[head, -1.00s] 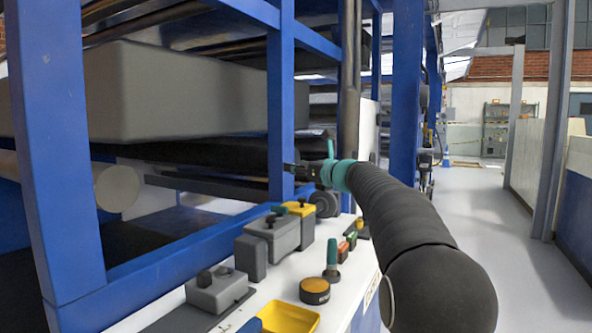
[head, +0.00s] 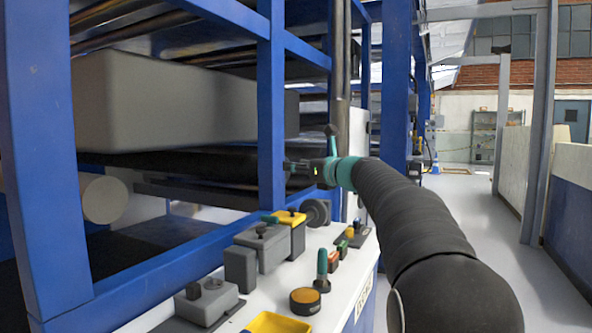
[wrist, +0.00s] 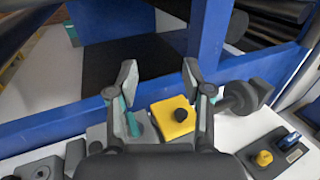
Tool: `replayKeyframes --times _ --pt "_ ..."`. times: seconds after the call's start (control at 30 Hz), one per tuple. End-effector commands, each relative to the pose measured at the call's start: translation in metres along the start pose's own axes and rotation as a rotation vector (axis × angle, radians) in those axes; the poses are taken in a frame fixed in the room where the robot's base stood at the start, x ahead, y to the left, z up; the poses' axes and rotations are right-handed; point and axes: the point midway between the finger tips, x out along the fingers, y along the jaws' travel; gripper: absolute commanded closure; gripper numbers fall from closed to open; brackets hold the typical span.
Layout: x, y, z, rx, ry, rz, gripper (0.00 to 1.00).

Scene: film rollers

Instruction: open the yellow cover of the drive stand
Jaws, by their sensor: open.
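The yellow cover (head: 291,218) is a small lid with a black knob on top. It lies closed on a grey box, the drive stand (head: 298,240), on the white console. In the wrist view, the cover (wrist: 176,119) shows between my finger links, right of the middle, its black knob upward. My gripper (head: 290,167) is open and empty, above the cover and apart from it in the head view. In the wrist view, my gripper's (wrist: 159,76) two fingertips stand wide apart, with a blue rail and dark gap beyond them.
Grey boxes with black knobs (head: 262,245) stand left of the cover. A dark round roller end (head: 318,212) is just behind it. A blue post (head: 271,110) rises behind the console. An orange-topped round button (head: 305,300) and a green-handled lever (head: 322,268) are nearer. The right aisle is clear.

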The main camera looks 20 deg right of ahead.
Motion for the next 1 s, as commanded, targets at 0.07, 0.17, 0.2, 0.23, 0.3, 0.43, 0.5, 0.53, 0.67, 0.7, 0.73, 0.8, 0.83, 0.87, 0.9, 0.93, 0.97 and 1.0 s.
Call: replayKeyframes --times 0.07,0.17,0.2,0.23,0.3,0.43,0.5,0.53,0.67,0.7,0.73,0.8,0.83,0.87,0.9,0.93,0.97,1.0 --pt "-0.001 0.000 0.001 0.000 0.000 0.000 0.50" --pt "-0.002 0.000 0.001 0.001 0.000 0.000 0.50" --pt "-0.001 0.000 0.001 0.001 0.000 0.000 0.50" --pt "-0.001 0.000 0.001 0.001 0.000 0.000 0.50" --pt "-0.001 0.000 0.001 0.000 0.000 0.000 0.50" --pt "-0.001 0.000 0.001 0.000 0.000 0.000 0.50" --pt "-0.003 0.000 0.001 0.000 0.000 0.000 0.50" --pt "-0.004 0.000 0.001 0.000 0.000 0.000 0.50" --pt "-0.018 0.000 0.002 0.000 0.000 -0.001 0.50" --pt "-0.025 -0.001 0.002 0.000 0.000 -0.003 0.50" --pt "-0.030 0.000 0.002 0.000 -0.001 -0.003 0.50" --pt "-0.044 -0.001 0.002 0.000 -0.001 -0.003 0.50" --pt "-0.050 -0.001 0.002 0.000 -0.001 -0.004 0.50" --pt "-0.056 0.000 0.002 0.000 -0.001 -0.003 0.50" --pt "-0.065 -0.001 0.002 0.001 0.000 -0.004 0.50" --pt "-0.071 -0.001 0.002 0.000 -0.001 -0.004 0.50" --pt "-0.076 0.000 0.002 0.000 0.000 -0.003 0.50" --pt "-0.084 -0.001 0.002 0.000 0.000 -0.003 0.50"
